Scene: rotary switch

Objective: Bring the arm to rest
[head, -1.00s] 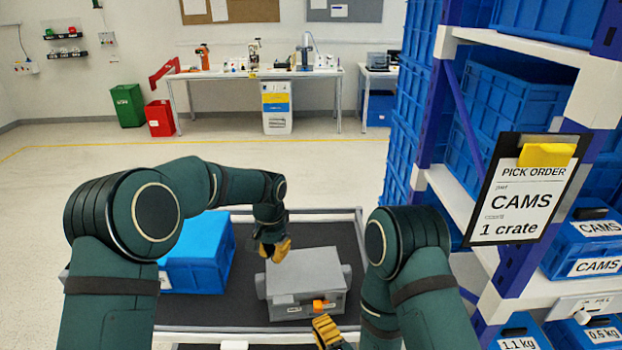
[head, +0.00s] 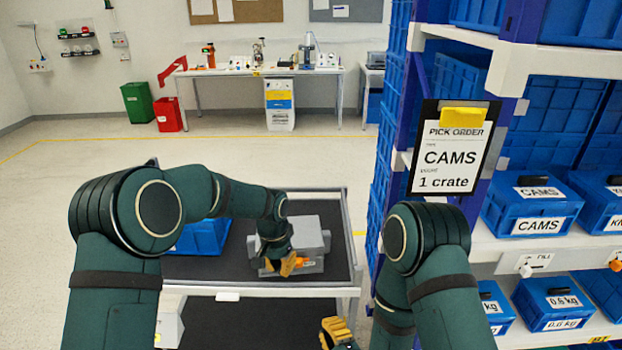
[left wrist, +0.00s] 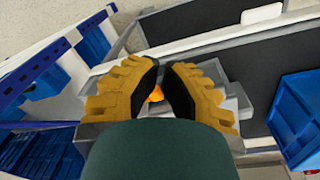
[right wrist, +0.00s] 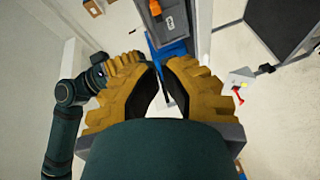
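A grey box (head: 305,238) with an orange knob (head: 302,262) on its near face stands on the dark-topped cart (head: 335,215). My left gripper (head: 287,266) hangs in front of the box and hides part of it. In the left wrist view the knob (left wrist: 155,94) shows through the gap between the fingers of my left gripper (left wrist: 163,66), which look open and empty. My right gripper (head: 337,330) is low, right of the cart's near edge. Its fingers (right wrist: 158,64) look open and empty in the right wrist view.
A blue crate (head: 203,236) stands on the cart, left of the grey box. A rack (head: 500,58) of blue crates stands close on the right, with a pick-order clipboard (head: 452,150) on its post. Open floor (head: 270,165) lies behind the cart.

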